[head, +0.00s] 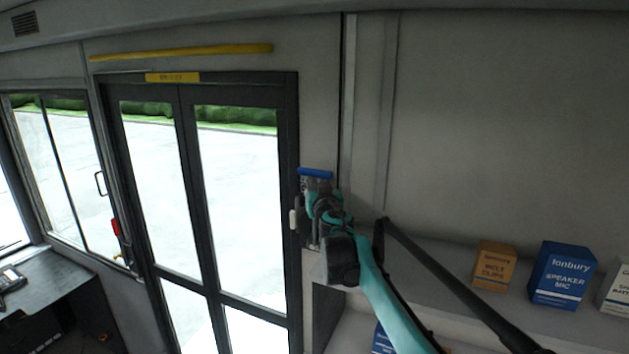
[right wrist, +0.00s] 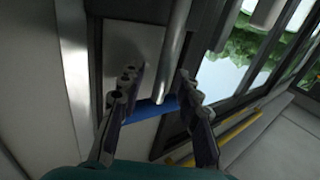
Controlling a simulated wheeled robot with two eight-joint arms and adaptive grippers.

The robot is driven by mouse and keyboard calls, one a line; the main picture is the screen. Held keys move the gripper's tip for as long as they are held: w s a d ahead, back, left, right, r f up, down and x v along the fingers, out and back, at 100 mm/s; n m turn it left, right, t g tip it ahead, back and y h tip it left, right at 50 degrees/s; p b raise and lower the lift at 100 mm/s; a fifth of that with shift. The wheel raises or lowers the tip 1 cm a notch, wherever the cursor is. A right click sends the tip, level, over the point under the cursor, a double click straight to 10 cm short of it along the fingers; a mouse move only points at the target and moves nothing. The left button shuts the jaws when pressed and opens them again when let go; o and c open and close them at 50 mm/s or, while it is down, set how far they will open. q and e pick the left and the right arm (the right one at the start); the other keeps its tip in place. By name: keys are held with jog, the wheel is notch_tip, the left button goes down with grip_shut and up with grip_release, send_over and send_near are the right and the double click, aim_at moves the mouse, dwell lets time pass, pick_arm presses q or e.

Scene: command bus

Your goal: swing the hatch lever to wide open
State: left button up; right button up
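The hatch lever shows in the right wrist view as a grey metal rod (right wrist: 177,55) in front of a pale plate (right wrist: 132,50) with a blue strip (right wrist: 155,108). My right gripper (right wrist: 157,82) is open, with one dark finger on each side of the rod's lower end. I cannot tell whether either finger touches it. In the head view my right gripper (head: 311,200) is at the wall just right of the double door, below the blue strip (head: 315,173), and hides most of the lever there. My left gripper is not in view.
The dark-framed glass double door (head: 190,190) is left of the gripper. A small white handle-like part (head: 293,219) is on its frame edge. At right, an orange box (head: 494,266) and a blue box (head: 562,275) stand on a shelf. A dark bar (head: 450,280) slants across the front.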

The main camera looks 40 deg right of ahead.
jog(key=shift+w+d, duration=0.15)
jog(key=shift+w, duration=0.2)
jog(key=shift+s+a+r, duration=0.25)
jog(key=shift+s+a, duration=0.05)
jog(key=shift+s, duration=0.2)
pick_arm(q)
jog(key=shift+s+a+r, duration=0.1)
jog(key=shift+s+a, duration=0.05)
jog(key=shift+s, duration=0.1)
pick_arm(e)
jog(key=shift+w+d+f, duration=0.1)
jog(key=shift+w, duration=0.05)
grip_shut()
